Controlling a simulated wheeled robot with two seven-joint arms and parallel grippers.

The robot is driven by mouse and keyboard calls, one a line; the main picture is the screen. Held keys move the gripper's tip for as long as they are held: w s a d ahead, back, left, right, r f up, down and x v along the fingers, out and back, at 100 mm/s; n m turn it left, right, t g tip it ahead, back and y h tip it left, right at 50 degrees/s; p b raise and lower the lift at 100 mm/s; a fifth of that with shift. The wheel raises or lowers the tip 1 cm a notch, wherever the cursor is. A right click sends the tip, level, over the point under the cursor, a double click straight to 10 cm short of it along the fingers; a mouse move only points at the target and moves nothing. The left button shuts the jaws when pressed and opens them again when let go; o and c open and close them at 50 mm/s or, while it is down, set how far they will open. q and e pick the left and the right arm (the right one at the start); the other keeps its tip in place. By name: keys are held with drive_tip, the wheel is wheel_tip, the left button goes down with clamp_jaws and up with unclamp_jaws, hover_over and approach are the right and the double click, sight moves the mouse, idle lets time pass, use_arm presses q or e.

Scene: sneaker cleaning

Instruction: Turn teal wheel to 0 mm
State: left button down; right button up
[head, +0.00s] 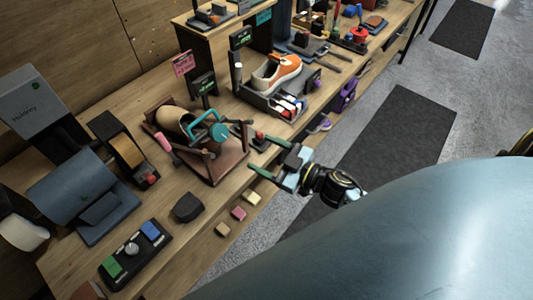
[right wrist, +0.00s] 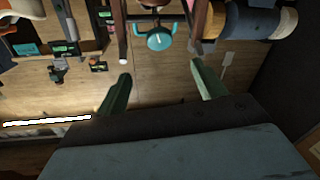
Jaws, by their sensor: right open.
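The teal wheel (head: 219,131) sits on a brown wooden frame (head: 228,165) on the workbench, beside a teal curved bar. The wheel also shows in the right wrist view (right wrist: 159,40) at top centre, beyond the fingertips. I cannot read any scale on it. My right gripper (head: 260,156) is open and empty, at the bench's front edge to the right of the frame and apart from the wheel. Its two green fingers spread wide in the right wrist view (right wrist: 161,72). My left gripper is in neither view.
An orange sneaker (head: 277,73) stands on a dark rack farther back. A pink handle (head: 164,142) projects from the frame's left side. A dark block (head: 188,207) and small coloured blocks (head: 238,213) lie in front. A control box (head: 134,252) is nearer. Grey floor is open at right.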

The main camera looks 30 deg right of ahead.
sight(220, 133)
drive_tip(key=shift+c, duration=0.2)
drive_tip(key=w+a+r+b, duration=0.2)
drive_tip(key=w+a+r, duration=0.2)
drive_tip(key=w+r, duration=0.25)
drive_tip(key=w+a+f+g+h, duration=0.1)
drive_tip(key=w+f, duration=0.1)
drive_tip(key=w+a+f+g+h, duration=0.1)
drive_tip(key=w+f, duration=0.2)
drive_tip(key=w+a+f+g+h+b, duration=0.1)
drive_tip(key=w+f, duration=0.1)
drive_tip(key=w, duration=0.1)
drive_tip(key=shift+w+a+f+m, duration=0.1)
drive_tip(key=shift+a+f+m, duration=0.1)
drive_tip(key=shift+a+m, duration=0.2)
drive_tip(key=c, duration=0.9)
